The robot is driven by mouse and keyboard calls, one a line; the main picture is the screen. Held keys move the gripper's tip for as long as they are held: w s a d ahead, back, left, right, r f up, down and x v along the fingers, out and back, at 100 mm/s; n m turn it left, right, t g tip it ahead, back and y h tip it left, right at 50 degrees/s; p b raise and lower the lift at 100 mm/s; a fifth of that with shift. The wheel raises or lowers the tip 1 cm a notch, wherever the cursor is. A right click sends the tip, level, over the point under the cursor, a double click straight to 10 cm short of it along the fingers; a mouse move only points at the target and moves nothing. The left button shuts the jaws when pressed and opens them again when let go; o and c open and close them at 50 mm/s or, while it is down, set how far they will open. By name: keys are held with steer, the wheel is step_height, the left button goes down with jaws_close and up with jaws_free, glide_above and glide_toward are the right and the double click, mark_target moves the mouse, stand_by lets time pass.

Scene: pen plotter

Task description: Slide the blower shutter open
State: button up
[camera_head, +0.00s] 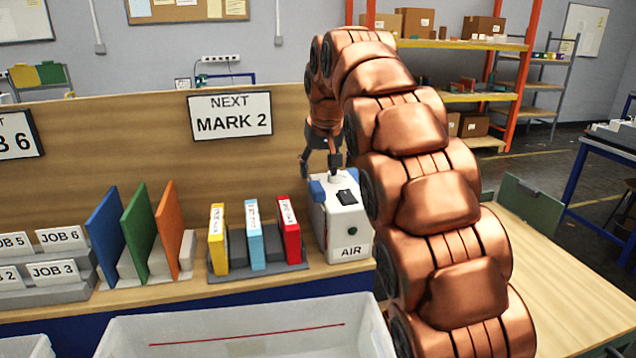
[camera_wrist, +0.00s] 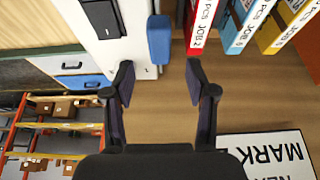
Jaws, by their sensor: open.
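The blower is a white box (camera_head: 346,222) marked AIR, standing on the bench shelf right of the binders. A black switch (camera_head: 347,198) is on its top and blue blocks (camera_head: 317,188) show at its sides. I cannot tell for sure which part is the shutter. My gripper (camera_head: 320,168) is at the blower's rear left top corner. In the wrist view the two dark fingers of my gripper (camera_wrist: 159,70) are spread and empty. A blue block (camera_wrist: 158,40) on the blower's side (camera_wrist: 100,50) lies between and just beyond the fingertips. Contact is not clear.
Yellow, blue and red binders (camera_head: 289,230) stand close left of the blower. A wooden back panel (camera_head: 150,140) with a MARK 2 sign (camera_head: 230,114) rises behind. A white bin (camera_head: 130,335) is in front. My arm hides the area right of the blower.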

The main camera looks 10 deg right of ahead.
mark_target(317, 186)
steer(key=shift+p+x, duration=0.45)
steer(key=shift+x, duration=2.3)
jaws_close()
